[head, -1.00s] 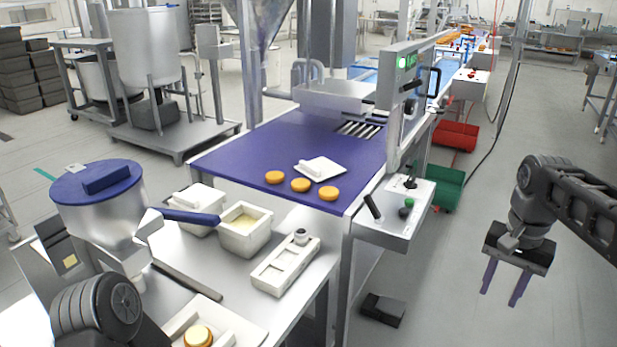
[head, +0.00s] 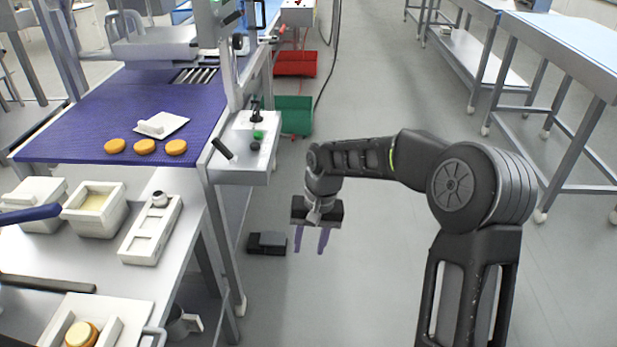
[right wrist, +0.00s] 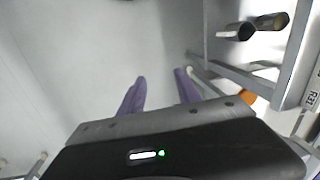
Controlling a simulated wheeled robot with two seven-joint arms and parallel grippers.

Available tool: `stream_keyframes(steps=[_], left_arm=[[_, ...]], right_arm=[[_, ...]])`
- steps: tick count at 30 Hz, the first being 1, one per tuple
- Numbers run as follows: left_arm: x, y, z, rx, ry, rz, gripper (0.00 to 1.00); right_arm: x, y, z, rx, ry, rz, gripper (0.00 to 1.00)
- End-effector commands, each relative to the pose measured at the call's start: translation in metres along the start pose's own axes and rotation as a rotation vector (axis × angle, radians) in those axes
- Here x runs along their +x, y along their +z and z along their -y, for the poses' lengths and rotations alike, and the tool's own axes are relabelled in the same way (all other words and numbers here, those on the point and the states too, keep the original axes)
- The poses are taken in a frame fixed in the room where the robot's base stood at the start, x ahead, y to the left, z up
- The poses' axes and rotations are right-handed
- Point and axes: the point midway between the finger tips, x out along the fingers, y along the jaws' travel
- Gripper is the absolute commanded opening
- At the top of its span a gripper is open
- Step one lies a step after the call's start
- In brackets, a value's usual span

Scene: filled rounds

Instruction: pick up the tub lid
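A white square lid with a raised handle (head: 162,125) lies on the purple conveyor belt (head: 75,130), behind a row of orange-brown rounds (head: 145,147). An open white tub (head: 96,210) with pale yellow contents stands on the steel table at the left. Beside it is a second white tub with its lid on (head: 35,200). My right gripper (head: 311,242) hangs over the floor aisle, right of the belt and apart from the lid. Its purple fingers are apart and empty, as the right wrist view also shows (right wrist: 160,92). My left gripper is out of view.
A control box (head: 245,150) with a post stands at the belt's right edge, between the lid and my right gripper. A white holder (head: 150,230) and a tray with a round (head: 80,335) sit on the steel table (head: 165,190). The aisle floor (head: 370,100) is largely clear.

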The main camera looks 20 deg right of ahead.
Motion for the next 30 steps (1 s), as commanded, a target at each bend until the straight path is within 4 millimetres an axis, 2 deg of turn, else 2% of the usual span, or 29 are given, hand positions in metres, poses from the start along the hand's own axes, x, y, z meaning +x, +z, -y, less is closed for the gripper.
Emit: stream_keyframes(steps=[1,3,5,6,9,10,13,15,17,20,30], left_arm=[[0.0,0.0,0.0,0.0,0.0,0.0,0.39],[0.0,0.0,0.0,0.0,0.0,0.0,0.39],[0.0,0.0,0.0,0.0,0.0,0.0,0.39],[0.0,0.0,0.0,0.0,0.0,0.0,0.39],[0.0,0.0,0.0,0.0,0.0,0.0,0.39],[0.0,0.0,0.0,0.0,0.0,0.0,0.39],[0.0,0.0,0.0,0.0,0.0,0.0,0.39],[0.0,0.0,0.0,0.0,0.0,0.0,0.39],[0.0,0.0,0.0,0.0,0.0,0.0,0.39],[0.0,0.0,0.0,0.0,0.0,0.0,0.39],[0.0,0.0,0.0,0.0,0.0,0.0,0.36]], right_arm=[[0.05,0.022,0.016,-0.051,-0.035,0.036,0.4],[0.111,0.056,0.035,-0.112,-0.096,0.056,0.4],[0.159,0.092,0.048,-0.155,-0.145,0.068,0.4],[0.186,0.119,0.054,-0.176,-0.172,0.073,0.4],[0.235,0.186,0.058,-0.213,-0.216,0.074,0.4],[0.245,0.204,0.056,-0.222,-0.223,0.073,0.4],[0.265,0.253,0.048,-0.241,-0.229,0.063,0.4],[0.272,0.275,0.042,-0.252,-0.227,0.055,0.4],[0.274,0.286,0.038,-0.259,-0.224,0.048,0.4],[0.275,0.292,0.036,-0.263,-0.222,0.04,0.4],[0.275,0.291,0.036,-0.262,-0.222,0.037,0.4]])
